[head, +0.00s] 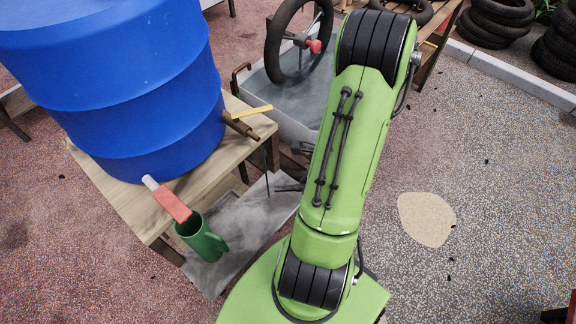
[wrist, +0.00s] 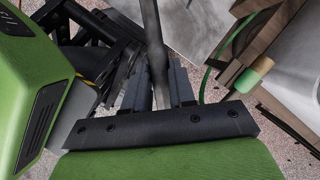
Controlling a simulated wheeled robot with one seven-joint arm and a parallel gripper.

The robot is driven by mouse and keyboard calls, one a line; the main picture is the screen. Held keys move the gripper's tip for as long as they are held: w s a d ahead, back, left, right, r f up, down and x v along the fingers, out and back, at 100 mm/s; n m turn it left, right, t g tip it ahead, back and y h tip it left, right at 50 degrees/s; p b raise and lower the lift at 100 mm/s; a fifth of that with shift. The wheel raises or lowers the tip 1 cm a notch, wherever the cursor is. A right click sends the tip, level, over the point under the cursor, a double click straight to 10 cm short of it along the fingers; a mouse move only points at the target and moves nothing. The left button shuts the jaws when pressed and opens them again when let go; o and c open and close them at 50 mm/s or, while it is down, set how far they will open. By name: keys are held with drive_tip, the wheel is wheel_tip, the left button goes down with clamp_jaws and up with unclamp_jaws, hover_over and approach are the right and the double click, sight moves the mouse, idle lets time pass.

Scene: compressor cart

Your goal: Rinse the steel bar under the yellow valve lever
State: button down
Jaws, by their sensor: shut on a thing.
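The yellow valve lever (head: 252,112) sits on a brown valve (head: 240,126) on the right side of the blue barrel (head: 120,80). My gripper (wrist: 160,85) is shut on the steel bar (wrist: 152,35), a dark, slim rod passing between its fingers in the wrist view. In the head view the bar (head: 267,172) looks like a thin, roughly upright line, below and slightly right of the valve. My gripper (head: 284,187) is partly hidden there by my green arm. I see no water stream.
The barrel stands on a wooden table (head: 125,205). A second valve with a red lever (head: 172,204) has a green can (head: 202,240) below it. A grey tray (head: 235,222) lies lower down. A metal tub (head: 262,88) with a black tyre (head: 275,45) stands behind.

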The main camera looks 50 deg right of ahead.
idle(0.4)
drive_tip(key=s+a+r+p, duration=0.1)
drive_tip(key=s+r+p, duration=0.2)
drive_tip(key=s+r, duration=0.1)
drive_tip(key=shift+s, duration=0.45)
